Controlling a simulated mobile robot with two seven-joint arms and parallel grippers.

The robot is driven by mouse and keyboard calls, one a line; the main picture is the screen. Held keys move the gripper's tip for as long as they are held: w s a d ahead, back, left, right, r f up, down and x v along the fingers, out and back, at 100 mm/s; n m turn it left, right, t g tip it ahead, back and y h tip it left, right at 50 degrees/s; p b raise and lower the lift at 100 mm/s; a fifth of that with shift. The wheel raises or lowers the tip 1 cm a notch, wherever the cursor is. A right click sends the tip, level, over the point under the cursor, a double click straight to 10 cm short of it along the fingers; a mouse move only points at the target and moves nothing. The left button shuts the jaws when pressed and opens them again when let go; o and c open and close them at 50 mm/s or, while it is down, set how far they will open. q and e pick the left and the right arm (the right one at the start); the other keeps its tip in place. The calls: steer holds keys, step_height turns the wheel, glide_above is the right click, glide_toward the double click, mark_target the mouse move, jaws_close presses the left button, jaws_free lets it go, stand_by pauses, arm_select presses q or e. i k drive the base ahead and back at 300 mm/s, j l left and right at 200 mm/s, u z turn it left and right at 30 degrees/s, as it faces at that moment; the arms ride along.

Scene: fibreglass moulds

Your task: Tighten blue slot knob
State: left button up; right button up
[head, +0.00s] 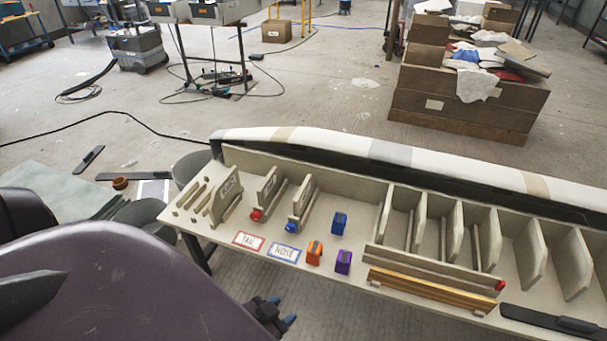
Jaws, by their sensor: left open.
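The blue knob (291,227) sits at the front end of an upright slotted panel (303,201) on the bench, just behind the blue-bordered NOSE card (284,254). My left gripper (282,310) is open at the bottom of the head view, below the bench's front edge in the picture and well apart from the knob. Nothing shows between its blue-tipped fingers. My dark purple left arm fills the lower left. How tight the knob is cannot be seen. My right gripper is not in view.
A red knob (256,215) and a TAIL card (249,241) are left of the blue knob. A blue block (339,223), an orange block (314,253) and a purple block (343,262) stand to its right. Upright dividers and a wooden strip (430,291) occupy the bench's right side.

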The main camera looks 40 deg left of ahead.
mark_target(290, 228)
steer(key=k+j+z, duration=0.1)
steer(key=j+z, duration=0.15)
steer(key=j, duration=0.15)
steer(key=k+j+z, duration=0.2)
steer(key=j, duration=0.25)
steer(key=j+z, duration=0.25)
steer(key=j, duration=0.15)
steer(key=k+j+z, duration=0.35)
steer(key=k+j, duration=0.15)
steer(key=j, duration=0.15)
steer(key=k+j, duration=0.25)
steer(key=j, duration=0.15)
steer(key=k+j, duration=0.2)
steer(key=j, duration=0.2)
steer(key=k+j, duration=0.2)
steer(key=j, duration=0.25)
steer(key=k+j, duration=0.25)
steer(key=j, duration=0.15)
steer(key=k+j+z, duration=0.1)
steer(key=j, duration=0.8)
